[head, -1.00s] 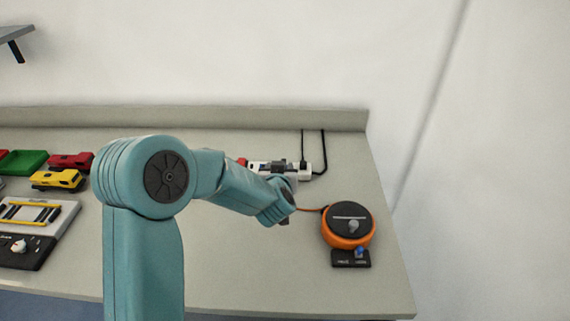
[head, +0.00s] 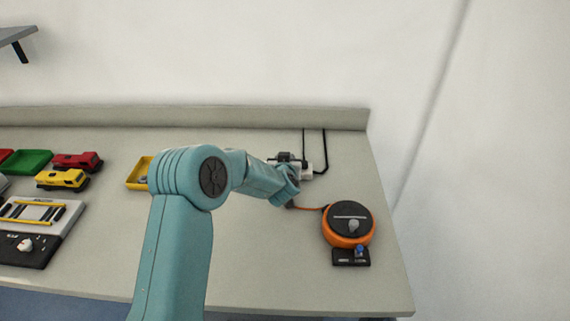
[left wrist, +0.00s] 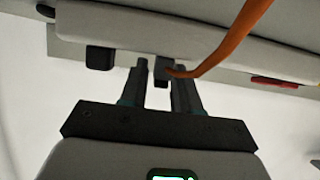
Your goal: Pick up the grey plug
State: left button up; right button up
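In the left wrist view the grey plug (left wrist: 161,70) is a small dark block with an orange cable (left wrist: 226,48) beside it. It shows between the two fingertips of my left gripper (left wrist: 159,82), with visible space between the fingers. I cannot tell whether either finger touches it. In the head view my left gripper (head: 290,204) is low over the bench, by the end of the orange cable and in front of the white power strip (head: 305,172). The plug cannot be made out there behind the hand. My right gripper is not in view.
An orange cable reel (head: 348,226) stands at the right, with a small black box (head: 351,257) in front. Black cords (head: 325,150) run behind the strip. Yellow (head: 62,179) and red (head: 77,162) toy vehicles and a green tray (head: 28,162) sit left.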

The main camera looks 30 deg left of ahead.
pick_arm(q)
grip_shut()
jog(key=shift+s, duration=0.1)
